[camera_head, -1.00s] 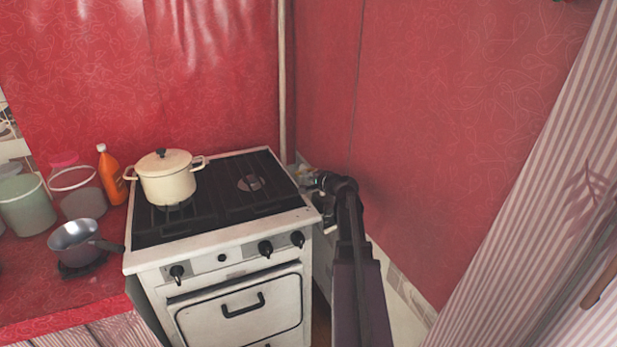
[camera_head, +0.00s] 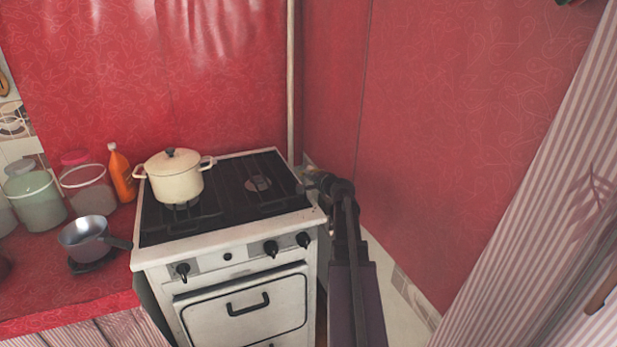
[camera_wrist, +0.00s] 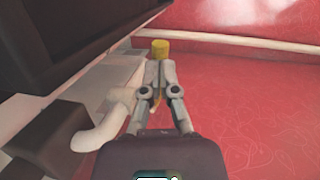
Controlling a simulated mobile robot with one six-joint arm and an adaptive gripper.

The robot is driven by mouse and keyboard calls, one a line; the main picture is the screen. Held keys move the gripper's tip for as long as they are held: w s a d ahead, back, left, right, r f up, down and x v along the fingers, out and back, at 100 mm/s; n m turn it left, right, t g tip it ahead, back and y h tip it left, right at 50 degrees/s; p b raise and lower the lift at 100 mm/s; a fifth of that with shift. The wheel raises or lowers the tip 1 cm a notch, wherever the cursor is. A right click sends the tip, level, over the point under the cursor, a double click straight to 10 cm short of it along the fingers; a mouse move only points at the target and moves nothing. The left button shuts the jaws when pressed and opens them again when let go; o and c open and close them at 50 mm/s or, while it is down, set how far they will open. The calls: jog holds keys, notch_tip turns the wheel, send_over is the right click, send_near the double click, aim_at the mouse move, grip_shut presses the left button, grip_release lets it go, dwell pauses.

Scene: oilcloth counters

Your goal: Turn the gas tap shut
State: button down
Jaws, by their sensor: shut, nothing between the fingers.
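In the wrist view a yellow cap (camera_wrist: 160,46), which looks like part of the gas tap, shows just beyond the fingertips of my gripper (camera_wrist: 160,66). The fingers are shut and empty; whether they touch the cap I cannot tell. A small yellow piece (camera_wrist: 154,102) shows between the finger bases, mostly hidden. A white elbow pipe (camera_wrist: 98,132) lies left of the fingers. In the head view my gripper (camera_head: 314,179) is at the stove's back right corner, near the wall, and the tap there is too small and covered to make out.
The white stove (camera_head: 232,252) carries a cream pot (camera_head: 175,182). A pale vertical pipe (camera_head: 291,80) runs up the red wall behind it. A saucepan (camera_head: 84,238), jars and an orange bottle (camera_head: 121,174) stand on the left counter. Only a narrow gap separates stove and right wall.

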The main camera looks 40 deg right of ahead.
jog(key=shift+w+a, duration=0.1)
jog(key=shift+w, duration=0.3)
jog(key=shift+s, duration=0.2)
jog(key=a+p+v, duration=0.2)
jog(key=v, duration=1.1)
jog(key=shift+a+r+p, duration=0.15)
jog(key=shift+r+p, duration=0.05)
jog(key=shift+p, duration=0.2)
jog(key=shift+s, duration=0.15)
